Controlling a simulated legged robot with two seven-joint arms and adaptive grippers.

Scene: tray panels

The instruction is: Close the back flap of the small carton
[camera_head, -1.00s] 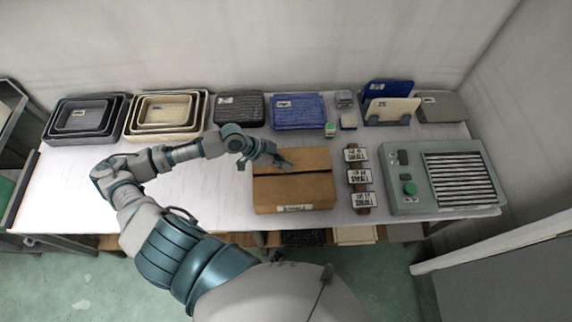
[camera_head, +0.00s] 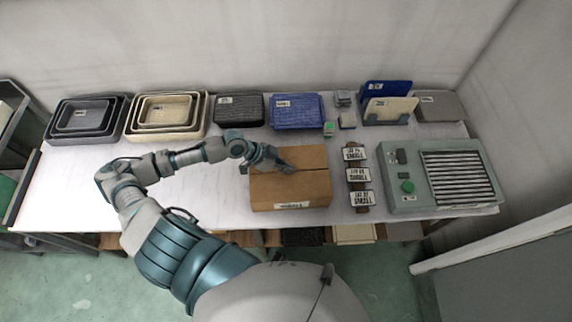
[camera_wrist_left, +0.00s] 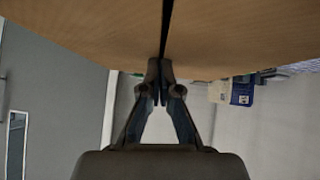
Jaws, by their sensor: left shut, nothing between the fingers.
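The small brown carton (camera_head: 305,184) sits on the white table in the head view, with a white label on its front face. Its two top flaps look about flat, meeting at a seam across the top. The back flap (camera_head: 308,157) is the far one. My left gripper (camera_head: 290,169) is shut and empty, its tips over the left part of the top near the seam. In the left wrist view the shut fingertips (camera_wrist_left: 161,72) are at the dark seam between two brown panels (camera_wrist_left: 85,30). I cannot tell whether they touch. My right gripper is not in view.
Three label plates (camera_head: 357,175) on a brown strip stand just right of the carton, then a grey-green panel box (camera_head: 410,160). Nested trays (camera_head: 85,118), a blue bin (camera_head: 297,112) and small blocks line the back. The table left of the carton is clear beyond my arm.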

